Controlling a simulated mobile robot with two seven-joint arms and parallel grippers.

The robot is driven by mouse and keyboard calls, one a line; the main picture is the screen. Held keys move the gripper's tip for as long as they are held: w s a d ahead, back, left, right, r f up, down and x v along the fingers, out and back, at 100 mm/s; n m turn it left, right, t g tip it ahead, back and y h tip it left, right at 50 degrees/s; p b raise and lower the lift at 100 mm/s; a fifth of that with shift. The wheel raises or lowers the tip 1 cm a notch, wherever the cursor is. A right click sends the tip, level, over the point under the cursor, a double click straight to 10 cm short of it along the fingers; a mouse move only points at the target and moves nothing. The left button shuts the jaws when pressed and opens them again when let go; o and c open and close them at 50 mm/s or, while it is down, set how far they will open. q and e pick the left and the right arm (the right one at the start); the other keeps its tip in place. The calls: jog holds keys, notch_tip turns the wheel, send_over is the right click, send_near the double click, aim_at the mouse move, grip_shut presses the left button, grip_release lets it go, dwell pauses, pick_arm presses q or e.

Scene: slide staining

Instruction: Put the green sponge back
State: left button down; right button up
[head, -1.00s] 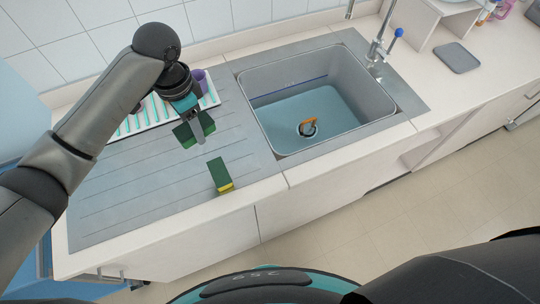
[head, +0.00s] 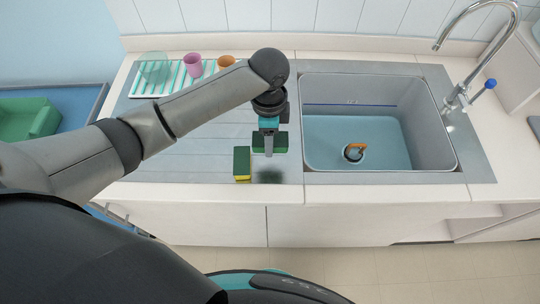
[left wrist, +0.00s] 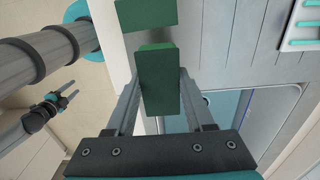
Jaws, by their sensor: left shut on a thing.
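My left gripper (head: 268,150) is shut on a green sponge (head: 282,141), which it holds over the drainboard (head: 203,160), left of the sink. In the left wrist view, the held sponge (left wrist: 158,82) sits between both fingers. A second sponge (head: 242,160), green with a yellow layer, rests on the drainboard just left of the held one. It also shows at the top of the left wrist view (left wrist: 145,12), apart from the held sponge. My right gripper (left wrist: 70,93) is small and far off in the left wrist view; its fingers look apart and empty.
The sink basin (head: 437,150) has an orange item (head: 354,152) at its bottom. A striped rack (head: 143,86) with a clear glass, a pink cup (head: 193,64) and an orange cup (head: 226,62) stands behind my left arm. The tap (head: 460,92) rises at the sink's right.

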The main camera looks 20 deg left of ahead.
aim_at(270, 162)
pick_arm(q)
notch_tip(270, 162, down, 8)
jog(key=shift+f+b, duration=0.1)
jog(key=shift+b, duration=0.45)
pick_arm(e)
jog(key=shift+d+f, duration=0.45)
jog(key=shift+f, duration=0.2)
pick_arm(q)
jog(key=shift+f, duration=0.15)
jog(key=shift+c, duration=1.4)
grip_release()
notch_tip(270, 162, up, 12)
jog(key=shift+r+p, duration=0.25)
jog(key=shift+p, duration=0.6)
pick_arm(e)
jog(key=shift+r, duration=0.9)
